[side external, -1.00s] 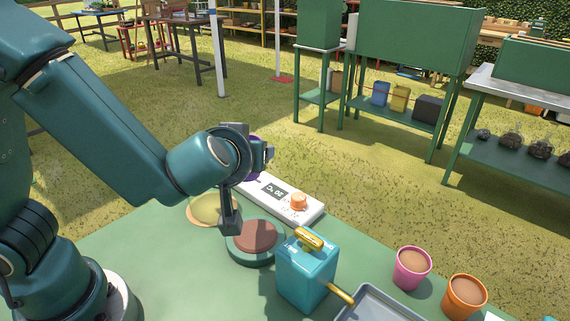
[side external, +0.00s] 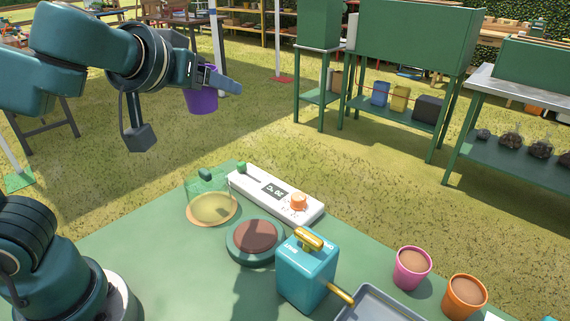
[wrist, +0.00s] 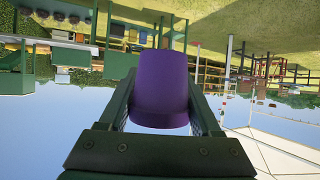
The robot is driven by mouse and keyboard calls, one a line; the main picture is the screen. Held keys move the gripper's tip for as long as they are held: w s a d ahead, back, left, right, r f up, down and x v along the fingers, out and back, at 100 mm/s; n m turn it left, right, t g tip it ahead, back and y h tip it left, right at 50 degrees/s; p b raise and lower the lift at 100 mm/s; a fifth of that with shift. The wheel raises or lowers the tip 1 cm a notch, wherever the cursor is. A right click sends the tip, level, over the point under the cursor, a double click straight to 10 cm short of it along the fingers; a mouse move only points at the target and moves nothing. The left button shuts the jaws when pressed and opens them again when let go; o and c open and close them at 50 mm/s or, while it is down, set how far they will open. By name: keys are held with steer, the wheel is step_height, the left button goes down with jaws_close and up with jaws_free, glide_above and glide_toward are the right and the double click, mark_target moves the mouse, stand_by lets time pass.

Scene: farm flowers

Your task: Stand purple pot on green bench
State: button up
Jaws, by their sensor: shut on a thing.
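The purple pot (side external: 203,101) is held by my gripper (side external: 212,78) high above the far left end of the green bench (side external: 200,262). In the wrist view the purple pot (wrist: 160,88) sits between the two fingers of my gripper (wrist: 160,95). The wrist view is turned over, with sky at the bottom. The pot hangs clear of every surface. In the side view the gripper and wrist hide part of its top.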

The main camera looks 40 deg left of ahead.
step_height(320, 180, down, 6)
steer(key=w+d+n+g+y, duration=0.1)
steer(key=w+d+n+y, duration=0.1)
steer(key=n+y, duration=0.1)
steer(key=h, duration=0.1)
glide_above(258, 223)
step_height(258, 223, down, 8)
steer(key=shift+r+m, duration=0.2)
steer(key=shift+m, duration=0.2)
steer(key=shift+f, duration=4.8)
steer(key=shift+f, duration=0.15)
steer(key=o, duration=1.4)
